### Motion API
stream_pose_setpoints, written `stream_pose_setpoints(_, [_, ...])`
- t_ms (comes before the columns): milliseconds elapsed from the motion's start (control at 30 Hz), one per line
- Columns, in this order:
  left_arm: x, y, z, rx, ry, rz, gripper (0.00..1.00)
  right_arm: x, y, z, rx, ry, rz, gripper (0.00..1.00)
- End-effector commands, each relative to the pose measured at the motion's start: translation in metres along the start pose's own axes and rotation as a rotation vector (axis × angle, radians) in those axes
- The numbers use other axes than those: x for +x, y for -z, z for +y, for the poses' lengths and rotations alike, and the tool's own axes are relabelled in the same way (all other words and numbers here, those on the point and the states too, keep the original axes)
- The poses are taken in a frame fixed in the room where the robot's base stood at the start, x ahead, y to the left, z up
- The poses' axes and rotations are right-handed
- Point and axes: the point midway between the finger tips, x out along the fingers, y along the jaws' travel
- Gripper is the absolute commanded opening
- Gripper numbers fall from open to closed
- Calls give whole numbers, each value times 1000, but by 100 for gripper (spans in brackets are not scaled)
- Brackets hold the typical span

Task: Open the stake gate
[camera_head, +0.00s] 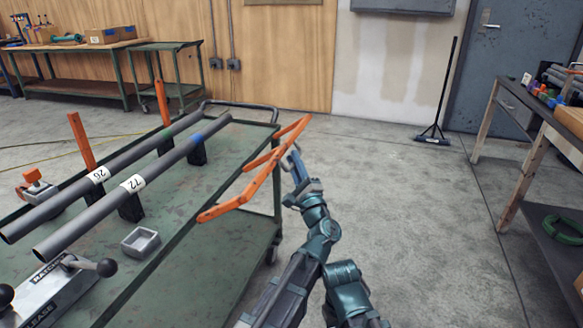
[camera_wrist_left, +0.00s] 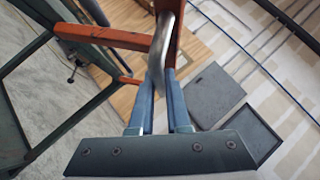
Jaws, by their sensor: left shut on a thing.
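The stake gate (camera_head: 240,197) is an orange frame at the right edge of the green cart (camera_head: 185,262). It leans outward past the edge, tilted rather than upright. My left gripper (camera_head: 291,160) is at its outer side, shut on it. In the left wrist view, the blue fingers of my left gripper (camera_wrist_left: 163,82) close around a grey metal bar or handle (camera_wrist_left: 162,45) beside the orange gate (camera_wrist_left: 110,36). The exact contact is partly hidden. My right gripper is in neither view.
Two grey pipes, marked 26 (camera_head: 75,192) and 72 (camera_head: 110,198), lie on black supports on the cart. Orange stakes (camera_head: 81,140) stand on its far side. A small grey tray (camera_head: 141,241) sits near the pipes. Open floor lies right of the cart, before a workbench (camera_head: 522,130).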

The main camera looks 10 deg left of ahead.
Motion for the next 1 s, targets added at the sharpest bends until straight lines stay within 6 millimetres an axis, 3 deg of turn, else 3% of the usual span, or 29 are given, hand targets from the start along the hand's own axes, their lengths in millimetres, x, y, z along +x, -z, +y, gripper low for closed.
stream_pose_setpoints(300, [-10,10,18,-2,-2,-1,0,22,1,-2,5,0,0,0])
stream_pose_setpoints(933, [-12,13,20,-3,-1,0,0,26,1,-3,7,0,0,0])
stream_pose_setpoints(967, [-12,13,20,-3,-1,0,18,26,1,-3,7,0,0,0])
stream_pose_setpoints(1000, [-12,13,19,-3,-1,0,26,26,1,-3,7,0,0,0])
